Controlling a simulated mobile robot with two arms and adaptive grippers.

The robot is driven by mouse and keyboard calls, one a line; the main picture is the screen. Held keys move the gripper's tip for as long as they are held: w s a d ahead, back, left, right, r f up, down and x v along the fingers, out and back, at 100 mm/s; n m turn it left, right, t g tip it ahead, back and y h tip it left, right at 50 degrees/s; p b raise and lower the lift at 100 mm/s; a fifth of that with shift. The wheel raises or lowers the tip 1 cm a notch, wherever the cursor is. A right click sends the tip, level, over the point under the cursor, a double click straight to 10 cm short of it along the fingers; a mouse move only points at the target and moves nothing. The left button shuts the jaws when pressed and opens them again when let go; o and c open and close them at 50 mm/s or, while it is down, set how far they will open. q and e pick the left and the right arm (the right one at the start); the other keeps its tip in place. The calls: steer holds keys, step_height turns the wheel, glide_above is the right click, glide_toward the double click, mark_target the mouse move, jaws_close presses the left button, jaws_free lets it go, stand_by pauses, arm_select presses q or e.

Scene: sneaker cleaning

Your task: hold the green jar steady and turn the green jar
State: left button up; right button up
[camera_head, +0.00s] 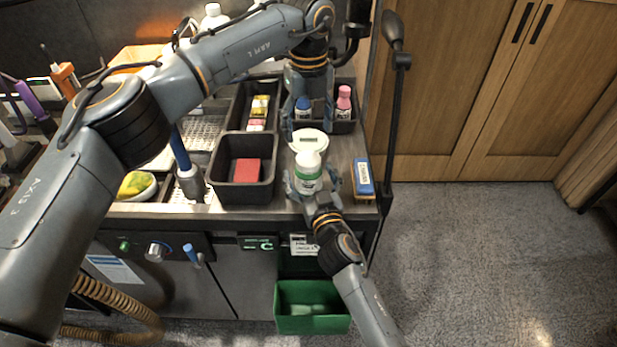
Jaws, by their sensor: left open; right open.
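The green jar (308,181) is a white jar with a green label and a white top. It stands upright near the front edge of the counter. My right gripper (311,187) comes in from the front, open, with a finger on each side of the jar; I cannot tell whether they touch it. My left gripper (308,124) points down from above, open, behind the jar and over a round white dish or lid (297,140). No object shows between its fingers.
A black bin with a red block (247,170) is left of the jar. A blue brush (364,177) lies right of it. Behind are black trays with a pink bottle (344,101) and a blue-capped bottle (303,106). A dark post (393,130) rises at the right. A green bin (313,324) is below.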

steer(key=shift+w, duration=0.3)
